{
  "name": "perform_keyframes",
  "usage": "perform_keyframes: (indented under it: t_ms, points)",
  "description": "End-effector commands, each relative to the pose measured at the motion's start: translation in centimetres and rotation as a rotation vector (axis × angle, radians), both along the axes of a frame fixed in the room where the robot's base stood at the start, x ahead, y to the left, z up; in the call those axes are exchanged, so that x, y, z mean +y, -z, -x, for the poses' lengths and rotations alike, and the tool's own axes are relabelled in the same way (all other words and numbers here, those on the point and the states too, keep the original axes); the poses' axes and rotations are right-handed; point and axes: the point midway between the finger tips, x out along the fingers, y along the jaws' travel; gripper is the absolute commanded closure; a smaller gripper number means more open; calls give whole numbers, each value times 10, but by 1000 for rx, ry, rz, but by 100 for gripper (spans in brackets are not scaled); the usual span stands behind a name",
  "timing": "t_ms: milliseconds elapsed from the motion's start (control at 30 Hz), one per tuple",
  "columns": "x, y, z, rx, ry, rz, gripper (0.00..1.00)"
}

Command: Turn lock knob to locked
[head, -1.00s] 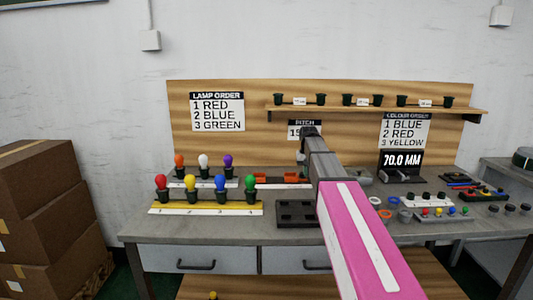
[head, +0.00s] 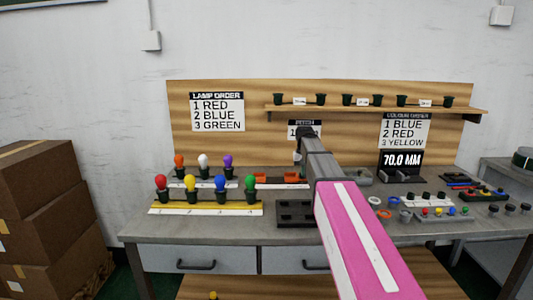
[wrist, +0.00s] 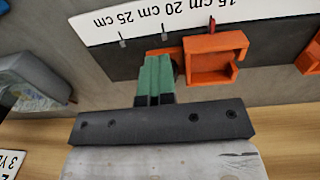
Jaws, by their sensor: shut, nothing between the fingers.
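My gripper (wrist: 155,80) has green fingers, shut together with nothing between them. A thin red pointer (wrist: 212,24) lies at the ruler's edge. In the head view the orange block (head: 262,178) sits left of my arm; my fingertips are hidden.
A second orange piece (wrist: 311,55) stands at the wrist view's right edge. A dark tray (head: 295,214) lies in front. A display (head: 400,160) reads 70.0 MM.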

Motion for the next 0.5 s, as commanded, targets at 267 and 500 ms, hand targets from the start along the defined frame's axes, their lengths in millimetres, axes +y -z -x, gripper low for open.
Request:
perform_keyframes:
  t_ms: [267,500]
  points:
    - [16,12,7,19,-23,-39,100]
    - [16,12,14,21,-23,-39,100]
